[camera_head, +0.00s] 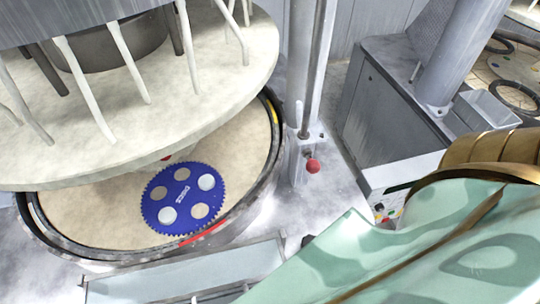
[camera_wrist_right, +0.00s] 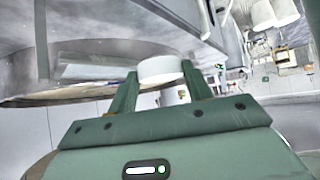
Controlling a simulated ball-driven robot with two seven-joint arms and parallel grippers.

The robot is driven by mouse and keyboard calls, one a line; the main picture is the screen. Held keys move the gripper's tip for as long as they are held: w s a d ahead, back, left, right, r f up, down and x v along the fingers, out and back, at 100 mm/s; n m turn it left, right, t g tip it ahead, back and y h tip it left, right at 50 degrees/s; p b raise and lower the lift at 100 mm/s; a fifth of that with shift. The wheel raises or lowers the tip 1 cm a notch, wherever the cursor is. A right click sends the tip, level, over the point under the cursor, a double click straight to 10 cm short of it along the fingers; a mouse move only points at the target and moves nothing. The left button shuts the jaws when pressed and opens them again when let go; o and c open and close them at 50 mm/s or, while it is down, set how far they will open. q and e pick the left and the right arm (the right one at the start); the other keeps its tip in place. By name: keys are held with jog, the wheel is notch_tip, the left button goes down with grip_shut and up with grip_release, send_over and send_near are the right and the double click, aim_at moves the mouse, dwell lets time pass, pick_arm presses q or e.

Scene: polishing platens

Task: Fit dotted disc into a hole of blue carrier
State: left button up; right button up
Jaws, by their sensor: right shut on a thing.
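The blue carrier (camera_head: 182,199), a toothed round plate, lies flat on the beige lower platen in the head view. Two of its holes hold white discs, one at the right (camera_head: 206,182) and one at the lower left (camera_head: 168,215). Its other holes show beige like the platen. In the wrist view, my right gripper (camera_wrist_right: 161,78) is shut on a round white disc (camera_wrist_right: 160,69), held between its two green fingertips. No dots can be made out on this disc. The right gripper is not visible in the head view, and my left gripper is in neither view.
The large upper platen (camera_head: 230,75) hangs over the far left of the lower platen (camera_head: 90,215), with pale rods on top. A metal post and red knob (camera_head: 313,166) stand right of the rim. A pale tray (camera_head: 185,272) lies in front. A grey cabinet (camera_head: 385,110) stands behind.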

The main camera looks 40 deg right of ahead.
jog(key=w, duration=2.9)
jog(key=shift+w+d+b, duration=0.1)
jog(key=shift+d+b, duration=0.3)
jog(key=w, duration=0.1)
jog(key=w+b, duration=0.1)
jog(key=w, duration=0.1)
jog(key=shift+f, duration=0.3)
jog(key=w+f+b, duration=0.1)
jog(key=b, duration=0.1)
jog(key=w+f+b, duration=0.1)
jog(key=f+b, duration=0.1)
jog(key=shift+w+f, duration=0.15)
jog(key=shift+w, duration=0.1)
jog(key=shift+f+b, duration=0.7)
jog(key=shift+f, duration=0.65)
jog(key=shift+f, duration=0.3)
jog(key=o, duration=1)
jog(key=shift+s+d, duration=0.1)
jog(key=shift+f, duration=0.1)
